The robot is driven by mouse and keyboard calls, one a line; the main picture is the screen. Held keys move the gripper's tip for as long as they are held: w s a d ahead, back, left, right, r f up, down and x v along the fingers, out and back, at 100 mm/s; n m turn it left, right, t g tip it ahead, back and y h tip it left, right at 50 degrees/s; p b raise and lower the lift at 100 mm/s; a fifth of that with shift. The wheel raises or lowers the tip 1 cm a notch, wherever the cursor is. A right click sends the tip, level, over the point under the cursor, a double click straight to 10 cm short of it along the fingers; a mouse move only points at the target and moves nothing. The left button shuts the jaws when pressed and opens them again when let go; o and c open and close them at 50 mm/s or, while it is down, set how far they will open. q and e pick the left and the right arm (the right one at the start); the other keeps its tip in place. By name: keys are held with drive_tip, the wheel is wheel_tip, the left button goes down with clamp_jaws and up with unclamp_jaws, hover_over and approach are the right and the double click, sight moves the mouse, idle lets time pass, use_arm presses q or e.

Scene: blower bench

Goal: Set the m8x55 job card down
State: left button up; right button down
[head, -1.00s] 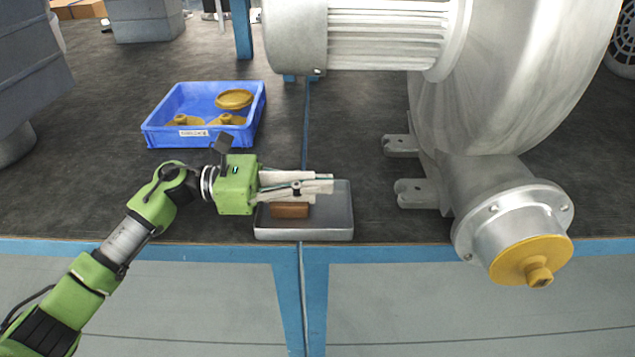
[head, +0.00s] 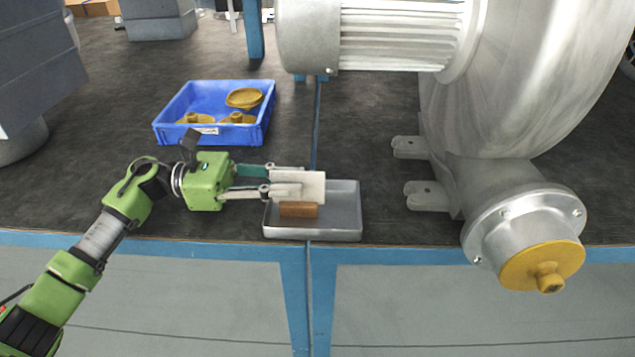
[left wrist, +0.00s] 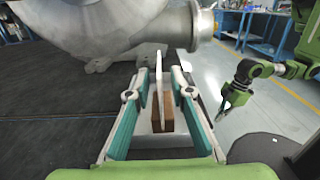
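The job card (head: 313,187), a plain white plate with no readable print, stands upright at a brown wooden block (head: 298,210) in a shallow grey metal tray (head: 345,205). In the left wrist view the card (left wrist: 158,82) is seen edge-on at the block (left wrist: 161,115), seemingly in a slot. My left gripper (head: 295,183) is open, its fingers spread either side of the card with a gap on both sides. In the left wrist view my right gripper (left wrist: 222,110) hangs off to the right, away from the card, too small to read.
A blue bin (head: 212,135) with several yellow caps stands behind my left gripper. A large grey blower (head: 500,100) with a yellow plug (head: 540,265) on its outlet takes up the right. The tray sits near the bench's blue front edge. Dark mat around the tray is clear.

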use_arm(q)
drive_tip(key=a, duration=0.4)
drive_tip(key=shift+a+f, duration=0.1)
drive_tip(key=shift+a, duration=0.45)
use_arm(e)
drive_tip(key=shift+v, duration=0.9)
drive_tip(key=shift+f, duration=0.1)
